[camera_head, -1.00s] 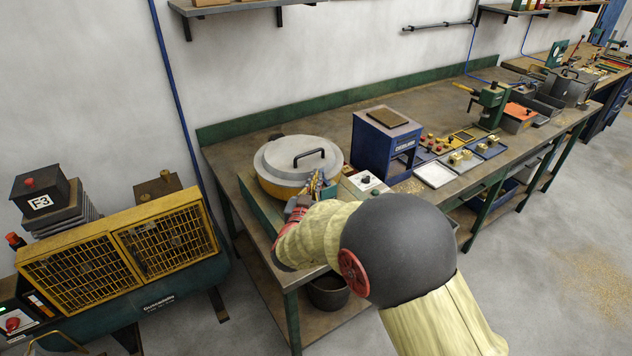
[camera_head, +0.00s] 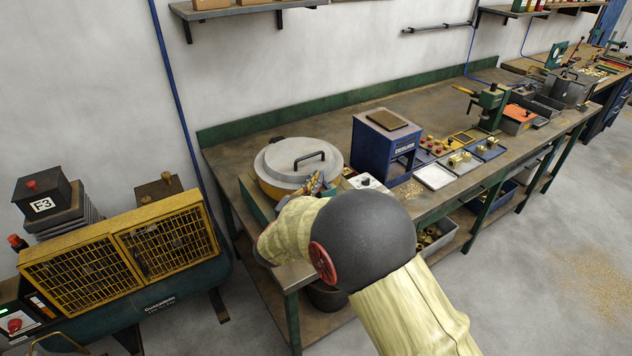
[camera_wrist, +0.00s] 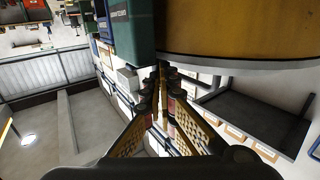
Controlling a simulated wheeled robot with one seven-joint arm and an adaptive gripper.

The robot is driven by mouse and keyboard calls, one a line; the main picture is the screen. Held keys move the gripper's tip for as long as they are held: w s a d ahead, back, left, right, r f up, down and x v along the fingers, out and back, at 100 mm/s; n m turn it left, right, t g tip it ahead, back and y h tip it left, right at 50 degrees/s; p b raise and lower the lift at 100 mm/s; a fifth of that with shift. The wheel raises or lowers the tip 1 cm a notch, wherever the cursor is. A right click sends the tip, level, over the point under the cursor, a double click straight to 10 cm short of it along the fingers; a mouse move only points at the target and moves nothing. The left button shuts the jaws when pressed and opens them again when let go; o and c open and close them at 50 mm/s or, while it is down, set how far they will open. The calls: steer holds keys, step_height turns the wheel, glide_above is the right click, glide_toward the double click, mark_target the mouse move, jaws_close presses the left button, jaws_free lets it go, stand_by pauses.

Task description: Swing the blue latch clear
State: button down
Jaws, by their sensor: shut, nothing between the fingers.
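A yellow drum (camera_head: 272,190) with a grey lid (camera_head: 285,158) and black handle sits on a green base at the bench's left end. In the wrist view the drum's yellow side (camera_wrist: 240,28) fills the top right. My gripper (camera_head: 315,184) is at the drum's front right, largely hidden behind my arm. In the wrist view my gripper (camera_wrist: 161,75) has its fingers together, just below the drum's lower edge, with nothing held. Small blue parts show around the fingers in the head view, but I cannot tell whether one is the blue latch.
A white tray (camera_head: 435,176) and small brass parts lie further right. A yellow-grilled compressor (camera_head: 120,255) stands left of the bench. The back of the bench is clear.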

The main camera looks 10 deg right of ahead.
steer(key=shift+w+m+g+h+p, duration=0.2)
steer(key=shift+m+g+h+p, duration=0.2)
steer(key=shift+m+g+h, duration=0.25)
steer(key=shift+w+m+g+h, duration=0.15)
steer(key=shift+m+g+h, duration=0.2)
steer(key=shift+g+h, duration=0.15)
steer(key=shift+w+d+m+g+h+p, duration=0.1)
steer(key=shift+w+m+g+h+p, duration=0.05)
steer(key=shift+m+g+h+p, duration=0.4)
steer(key=shift+w+d+m+g+h+p, duration=0.1)
steer(key=shift+m+g+h+p, duration=0.2)
steer(key=shift+m+g+h, duration=0.35)
steer(key=shift+w+d+p, duration=0.1)
steer(key=shift+w+p, duration=0.1)
steer(key=shift+p, duration=0.3)
stand_by(2.3)
stand_by(0.5)
steer(key=shift+s, duration=0.1)
